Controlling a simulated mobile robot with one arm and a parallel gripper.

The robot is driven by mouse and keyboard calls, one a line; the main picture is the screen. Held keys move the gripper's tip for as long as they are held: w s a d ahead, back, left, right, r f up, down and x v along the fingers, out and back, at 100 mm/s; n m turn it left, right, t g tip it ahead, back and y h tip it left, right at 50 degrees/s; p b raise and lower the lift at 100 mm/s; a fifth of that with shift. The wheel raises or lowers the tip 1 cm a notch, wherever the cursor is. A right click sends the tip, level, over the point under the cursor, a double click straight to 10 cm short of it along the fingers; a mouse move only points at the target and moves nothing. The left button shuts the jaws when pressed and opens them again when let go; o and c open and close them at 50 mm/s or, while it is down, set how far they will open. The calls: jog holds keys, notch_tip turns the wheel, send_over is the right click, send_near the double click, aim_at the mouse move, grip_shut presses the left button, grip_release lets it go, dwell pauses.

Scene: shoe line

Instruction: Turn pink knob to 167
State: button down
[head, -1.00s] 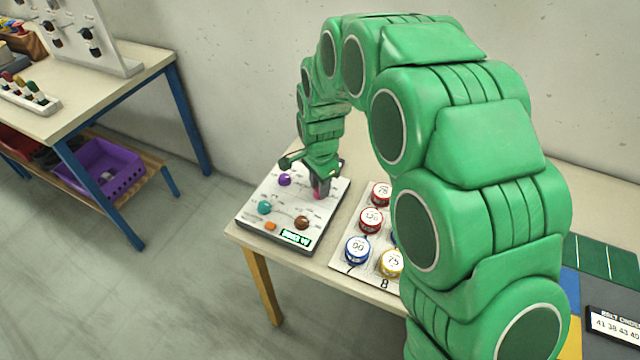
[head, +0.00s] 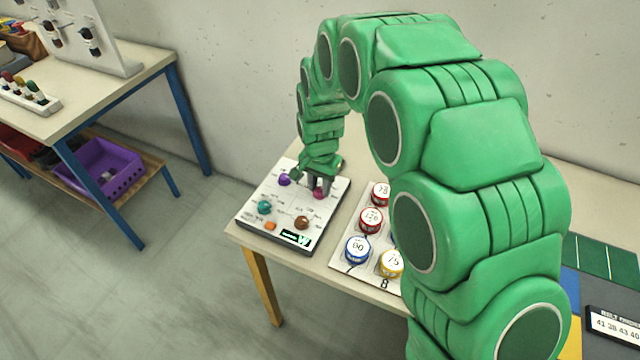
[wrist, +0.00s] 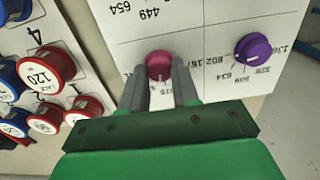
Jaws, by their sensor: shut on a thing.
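The pink knob (head: 319,193) sits on the white control panel (head: 262,192) at the left end of the table. In the wrist view the pink knob (wrist: 159,64) shows between the tips of my gripper (wrist: 166,80). My gripper (head: 318,188) is shut on the knob, with one finger on each side. The printed numbers around the knob are partly hidden by the fingers, so its exact setting cannot be read. The panel's small display (head: 296,238) is lit, but its text is too small to read.
The panel also bears a purple knob (head: 284,180), a teal knob (head: 264,207), a brown knob (head: 302,222) and an orange piece (head: 270,226). Red, blue and yellow numbered spools (head: 371,219) stand on a board to the right. A purple bin (head: 100,168) is on the far table's lower shelf.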

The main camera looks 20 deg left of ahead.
jog(key=n, duration=0.4)
jog(key=shift+n, duration=0.3)
jog(key=n, duration=0.3)
jog(key=shift+n, duration=0.3)
jog(key=n, duration=0.4)
jog(key=shift+n, duration=2.2)
jog(key=c, duration=0.8)
grip_release()
